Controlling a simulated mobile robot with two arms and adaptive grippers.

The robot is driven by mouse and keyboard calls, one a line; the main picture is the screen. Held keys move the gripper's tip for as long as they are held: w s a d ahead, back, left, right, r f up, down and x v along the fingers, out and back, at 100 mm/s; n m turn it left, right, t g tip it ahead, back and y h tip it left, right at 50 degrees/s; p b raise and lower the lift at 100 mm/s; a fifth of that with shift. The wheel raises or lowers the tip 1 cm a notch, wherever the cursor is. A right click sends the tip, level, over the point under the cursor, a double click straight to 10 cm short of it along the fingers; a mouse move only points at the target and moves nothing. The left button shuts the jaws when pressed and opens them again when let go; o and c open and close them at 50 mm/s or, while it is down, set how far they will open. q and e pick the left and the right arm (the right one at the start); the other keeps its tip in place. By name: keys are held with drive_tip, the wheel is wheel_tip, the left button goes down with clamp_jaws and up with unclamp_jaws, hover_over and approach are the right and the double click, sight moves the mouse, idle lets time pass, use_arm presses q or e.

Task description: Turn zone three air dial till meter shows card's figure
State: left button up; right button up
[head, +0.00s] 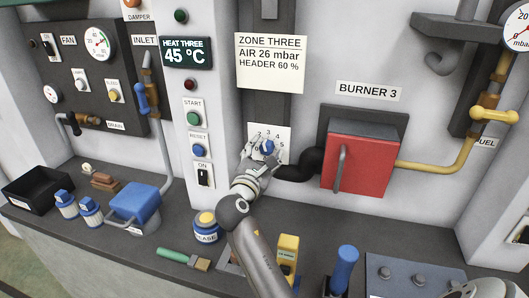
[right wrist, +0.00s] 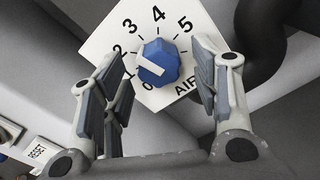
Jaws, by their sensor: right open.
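The card (head: 270,62) reads ZONE THREE, AIR 26 mbar, HEADER 60 %. Below it is the blue air dial (head: 267,147) on a white numbered plate. In the right wrist view the dial (right wrist: 158,63) has a white pointer mark aimed up-left, roughly at the 2. My right gripper (head: 262,150) is open, its fingers on either side of the dial; in the wrist view (right wrist: 160,95) gaps show between fingers and knob. A round mbar meter (head: 518,32) is cut off at the top right; I cannot read its needle or tell which line it serves. My left gripper is not in view.
A red burner box (head: 362,165) and a black bent pipe (head: 300,167) are close right of the dial. Switches (head: 203,174) are on the pillar to its left.

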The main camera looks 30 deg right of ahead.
drive_tip(key=v, duration=0.6)
drive_tip(key=shift+s+a, duration=0.25)
drive_tip(key=shift+a, duration=0.05)
